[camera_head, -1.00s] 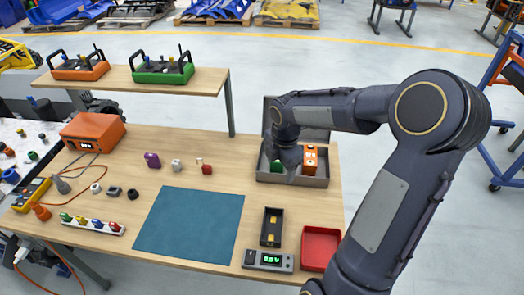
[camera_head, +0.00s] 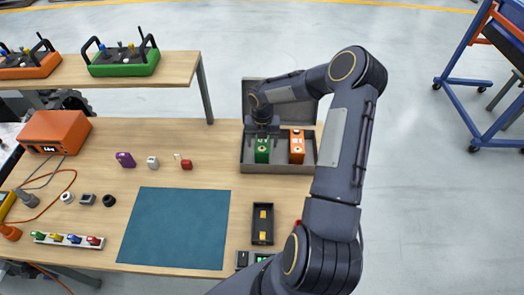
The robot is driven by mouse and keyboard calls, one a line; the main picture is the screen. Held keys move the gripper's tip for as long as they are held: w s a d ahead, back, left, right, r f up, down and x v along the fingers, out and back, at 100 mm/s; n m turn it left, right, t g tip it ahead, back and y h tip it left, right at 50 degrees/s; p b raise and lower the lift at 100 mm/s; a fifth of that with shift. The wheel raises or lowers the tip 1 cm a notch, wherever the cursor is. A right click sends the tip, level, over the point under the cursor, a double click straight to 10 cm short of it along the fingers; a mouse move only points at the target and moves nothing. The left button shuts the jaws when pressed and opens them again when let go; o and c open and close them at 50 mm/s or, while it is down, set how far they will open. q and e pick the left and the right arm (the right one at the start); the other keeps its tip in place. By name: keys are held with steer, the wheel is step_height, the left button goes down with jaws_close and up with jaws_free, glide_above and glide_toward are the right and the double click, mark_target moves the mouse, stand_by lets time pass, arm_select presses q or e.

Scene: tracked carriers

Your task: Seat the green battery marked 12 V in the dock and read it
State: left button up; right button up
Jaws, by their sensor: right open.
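The green battery (camera_head: 262,155) stands upright in a grey open case (camera_head: 278,168) at the back right of the bench. An orange battery (camera_head: 297,147) stands beside it on the right. Their markings are too small to read. My right gripper (camera_head: 263,136) is open, pointing down at the top of the green battery; whether its fingers touch the battery, I cannot tell. The dock (camera_head: 256,238) is a black tray with yellow contacts, empty, near the bench's front edge. Its meter (camera_head: 242,259) is partly hidden by my right arm. My left gripper is not in view.
A blue mat (camera_head: 175,228) lies left of the dock. Small purple, white and red blocks stand behind it. An orange power unit (camera_head: 57,132) sits at the left. A raised shelf (camera_head: 180,68) carries an orange and a green carrier. The case lid stands open at the back.

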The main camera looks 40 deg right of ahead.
step_height(320, 180, down, 2)
steer(key=shift+f+b, duration=0.1)
steer(key=shift+b, duration=0.25)
steer(key=shift+c, duration=1)
jaws_close()
steer(key=shift+w+r, duration=0.1)
steer(key=shift+r, duration=0.15)
